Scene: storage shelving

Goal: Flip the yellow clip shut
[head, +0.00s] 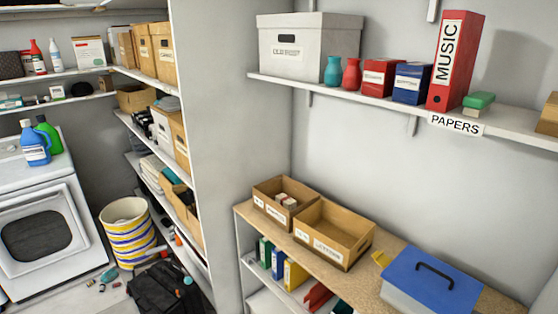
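The yellow clip (380,259) is at the left edge of a storage box with a blue lid (432,278), at the lower right of the head view. The clip sticks outward and up from the box's side, away from the lid's edge. The lid lies on the clear box body (394,299) and has a dark handle on top. The box stands on the wooden top of a low shelf (392,246). The right side of the box is hidden from this angle. Neither of my grippers is in view.
Two open cardboard boxes, one with small items (283,203) and one empty (333,234), stand left of the blue-lidded box. A wall shelf (405,112) above holds a grey box, vases, a red binder and a green-topped block. A washing machine (40,225) stands far left.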

